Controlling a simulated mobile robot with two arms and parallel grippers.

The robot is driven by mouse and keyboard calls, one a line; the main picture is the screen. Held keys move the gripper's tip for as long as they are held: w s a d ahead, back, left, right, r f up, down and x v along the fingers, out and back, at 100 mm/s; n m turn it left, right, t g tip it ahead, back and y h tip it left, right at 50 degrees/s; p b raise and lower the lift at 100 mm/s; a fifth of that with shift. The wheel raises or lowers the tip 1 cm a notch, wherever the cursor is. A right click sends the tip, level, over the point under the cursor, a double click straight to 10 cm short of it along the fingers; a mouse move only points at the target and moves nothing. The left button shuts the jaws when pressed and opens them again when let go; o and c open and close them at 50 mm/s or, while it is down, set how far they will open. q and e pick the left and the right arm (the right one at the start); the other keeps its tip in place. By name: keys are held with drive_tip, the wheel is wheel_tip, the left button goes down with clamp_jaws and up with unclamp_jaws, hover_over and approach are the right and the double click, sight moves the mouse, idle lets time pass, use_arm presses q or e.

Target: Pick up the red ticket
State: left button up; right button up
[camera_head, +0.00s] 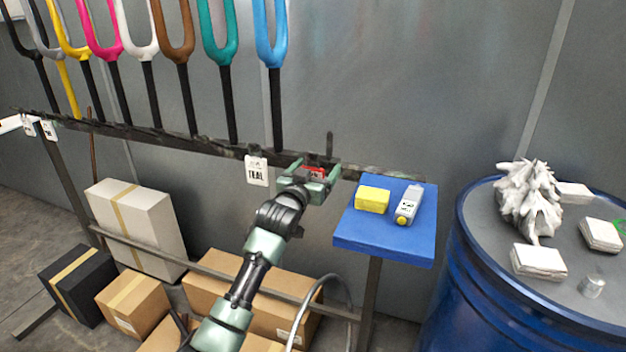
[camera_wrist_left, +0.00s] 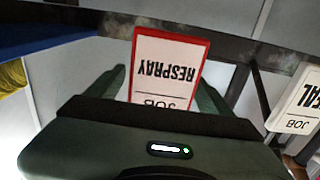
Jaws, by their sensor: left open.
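The red ticket (camera_wrist_left: 166,68) is a white card marked "JOB RESPRAY" with a red border. In the left wrist view it stands between the two open fingers of my left gripper (camera_wrist_left: 160,90), upside down in that picture. In the head view only a red part of the ticket (camera_head: 314,173) shows, at the rail between the fingers of my left gripper (camera_head: 312,180). The gripper is open around it; I cannot tell whether either finger touches it. My right gripper is in neither view.
A white "TEAL" tag (camera_head: 257,170) hangs on the rail (camera_head: 150,135) just left of the gripper. A blue shelf (camera_head: 385,242) with a yellow block (camera_head: 372,200) and a grey device (camera_head: 409,203) stands to the right. Painted forks hang above; boxes stand below.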

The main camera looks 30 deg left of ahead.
use_arm(q)
drive_tip(key=c, duration=1.4)
drive_tip(key=shift+s+r, duration=0.1)
